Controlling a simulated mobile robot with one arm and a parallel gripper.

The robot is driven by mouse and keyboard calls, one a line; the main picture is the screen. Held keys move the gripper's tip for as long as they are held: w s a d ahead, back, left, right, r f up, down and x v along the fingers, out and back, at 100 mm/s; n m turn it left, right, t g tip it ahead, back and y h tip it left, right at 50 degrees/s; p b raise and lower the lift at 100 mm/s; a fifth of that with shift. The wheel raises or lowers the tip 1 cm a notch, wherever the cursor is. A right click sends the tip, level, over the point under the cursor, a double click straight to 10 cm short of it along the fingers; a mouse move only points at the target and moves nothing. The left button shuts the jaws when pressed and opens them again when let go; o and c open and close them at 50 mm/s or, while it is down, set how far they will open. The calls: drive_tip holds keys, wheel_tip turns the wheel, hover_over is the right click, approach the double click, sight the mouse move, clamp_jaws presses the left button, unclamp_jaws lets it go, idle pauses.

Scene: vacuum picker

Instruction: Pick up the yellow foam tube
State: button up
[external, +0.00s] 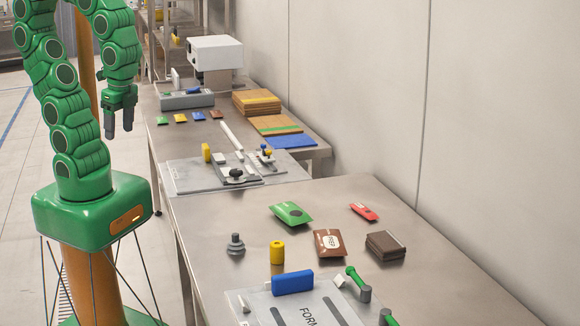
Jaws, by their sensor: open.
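A short upright yellow cylinder (277,253), which looks like the yellow foam tube, stands on the near metal table (400,287). It is behind a blue block and right of a grey ribbed piece. My gripper (119,131) hangs fingers down at the upper left, open and empty. It is in the air near the left edge of the far table, well away from the yellow cylinder. A smaller yellow piece (206,152) stands on the grey plate farther back.
Around the cylinder are a grey ribbed piece (236,245), a blue block (292,282), a green pouch (290,213), a brown pouch (330,243) and a dark brown block (385,245). A red packet (363,211) lies behind. A wall bounds the right side.

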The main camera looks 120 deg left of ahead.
drive_tip(key=w+a+f+m+y, duration=0.1)
drive_tip(key=w+a+m+y, duration=0.2)
drive_tip(key=w, duration=0.4)
drive_tip(key=w+a+f+m+y, duration=0.1)
drive_tip(key=w+a+y, duration=0.1)
drive_tip(key=w+a, duration=0.4)
drive_tip(key=m+t+y, duration=0.3)
drive_tip(key=m+y, duration=0.4)
drive_tip(key=m, duration=0.4)
hover_over(272, 251)
drive_tip(key=s+a, duration=0.5)
drive_tip(key=s, duration=0.4)
wheel_tip(272, 251, down, 9)
drive_tip(key=w+d+f+m+t, duration=0.1)
drive_tip(key=w+d+f+m, duration=0.1)
drive_tip(key=d+f, duration=0.1)
drive_tip(key=w+d+f+m+t, duration=0.1)
drive_tip(key=w+d+f+m, duration=0.1)
drive_tip(key=d+f+m, duration=0.1)
drive_tip(key=w+d+f+m+t, duration=0.2)
drive_tip(key=d+f, duration=0.1)
drive_tip(key=f, duration=0.1)
drive_tip(key=shift+w+d+f+m, duration=0.1)
drive_tip(key=shift+d+f+m, duration=0.2)
drive_tip(key=shift+f, duration=0.2)
drive_tip(key=shift+w+r+x, duration=0.15)
drive_tip(key=shift+x, duration=1.75)
drive_tip(key=shift+w+r+x, duration=0.15)
drive_tip(key=shift+x, duration=1.8)
drive_tip(key=shift+c, duration=0.5)
